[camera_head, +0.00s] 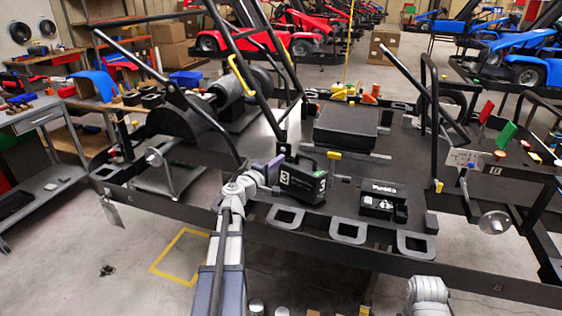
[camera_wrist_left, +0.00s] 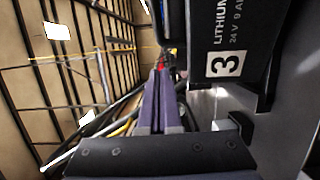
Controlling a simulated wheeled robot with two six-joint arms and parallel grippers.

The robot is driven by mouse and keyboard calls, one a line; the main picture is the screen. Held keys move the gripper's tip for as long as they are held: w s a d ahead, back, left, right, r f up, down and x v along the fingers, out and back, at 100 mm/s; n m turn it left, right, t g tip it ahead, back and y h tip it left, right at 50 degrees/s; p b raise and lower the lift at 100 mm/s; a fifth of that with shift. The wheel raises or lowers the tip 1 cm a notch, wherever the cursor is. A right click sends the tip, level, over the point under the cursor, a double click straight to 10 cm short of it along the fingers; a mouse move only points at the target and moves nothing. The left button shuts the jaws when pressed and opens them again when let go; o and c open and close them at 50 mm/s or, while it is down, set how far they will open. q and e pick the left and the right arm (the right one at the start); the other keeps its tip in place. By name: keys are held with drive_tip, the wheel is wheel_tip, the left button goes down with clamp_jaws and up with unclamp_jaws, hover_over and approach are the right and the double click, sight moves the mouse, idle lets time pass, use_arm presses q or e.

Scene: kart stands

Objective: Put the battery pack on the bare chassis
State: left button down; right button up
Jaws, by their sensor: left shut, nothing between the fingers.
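The black battery pack (camera_head: 303,182), marked with a 3, sits on the dark flat deck of the bare chassis (camera_head: 340,207), near its front edge. In the left wrist view the battery pack (camera_wrist_left: 237,50) shows large at the upper right, with "LITHIUM 24 V" lettering. My left gripper (camera_head: 274,170) is right beside the pack's left end. Its purple fingers (camera_wrist_left: 160,92) are shut together with nothing between them, and the pack lies to their right. I cannot tell whether they touch it. My right gripper is out of view.
A smaller black box (camera_head: 383,201) with white markings sits on the deck to the right. A large black box (camera_head: 346,126) lies behind the pack. Black roll-bar tubes (camera_head: 235,60) rise at the left. A grey trolley (camera_head: 50,182) stands at far left.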

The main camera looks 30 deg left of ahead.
sight(290, 183)
use_arm(q)
wheel_tip(290, 183, down, 10)
drive_tip(key=b, duration=0.9)
drive_tip(key=shift+f, duration=0.2)
drive_tip(key=shift+w+d+r, duration=0.15)
drive_tip(key=shift+w+d, duration=0.25)
drive_tip(key=shift+w+d+r, duration=0.1)
drive_tip(key=shift+w+d, duration=0.85)
drive_tip(key=shift+d, duration=0.2)
drive_tip(key=shift+a, duration=0.1)
